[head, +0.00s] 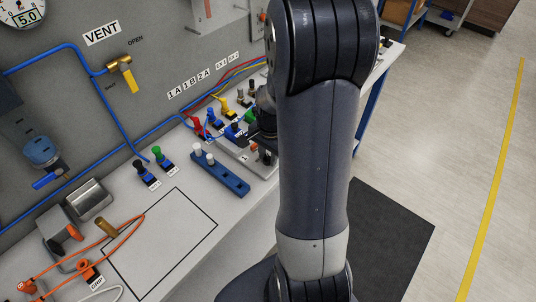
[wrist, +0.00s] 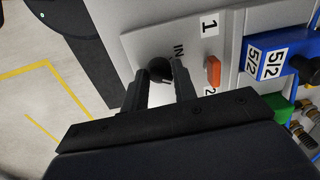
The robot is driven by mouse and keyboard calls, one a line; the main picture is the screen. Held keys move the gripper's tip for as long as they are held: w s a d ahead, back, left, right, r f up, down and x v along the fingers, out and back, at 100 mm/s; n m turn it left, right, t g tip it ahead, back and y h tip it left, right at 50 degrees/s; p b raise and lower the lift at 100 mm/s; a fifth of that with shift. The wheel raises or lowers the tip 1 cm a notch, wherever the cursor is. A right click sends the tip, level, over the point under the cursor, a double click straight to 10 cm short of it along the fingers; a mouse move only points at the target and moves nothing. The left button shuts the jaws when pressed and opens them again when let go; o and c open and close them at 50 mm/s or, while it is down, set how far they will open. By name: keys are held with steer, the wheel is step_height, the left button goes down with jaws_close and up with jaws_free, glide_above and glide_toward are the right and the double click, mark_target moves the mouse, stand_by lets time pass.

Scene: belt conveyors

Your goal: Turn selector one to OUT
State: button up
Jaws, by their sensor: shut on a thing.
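Selector one is a black round knob (wrist: 160,69) on a light grey panel (wrist: 140,42), near the label "1" (wrist: 209,22) and the word "IN" (wrist: 178,50). No "OUT" marking shows; my gripper covers part of the panel. In the wrist view my gripper (wrist: 158,80) has one finger on each side of the knob and is shut on it. The exact angle of the knob's pointer is hard to read. In the head view my arm hides most of this spot.
An orange part (wrist: 213,70) sits beside the knob, near a "2" label. Blue 5/2 valve blocks (wrist: 268,55) and a green part (wrist: 279,108) are close by. A blue rack (head: 222,174) and coloured fittings stand on the bench. A yellow-handled VENT valve (head: 126,76) is on the wall panel.

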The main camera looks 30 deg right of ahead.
stand_by(0.4)
steer(key=o, duration=1)
steer(key=shift+c, duration=0.2)
step_height(320, 180, up, 11)
steer(key=shift+s+d, duration=0.15)
steer(key=shift+s, duration=0.2)
steer(key=shift+f, duration=0.1)
steer(key=f, duration=1)
steer(key=shift+w+f, duration=0.35)
steer(key=shift+f, duration=0.05)
steer(key=shift+r, duration=0.1)
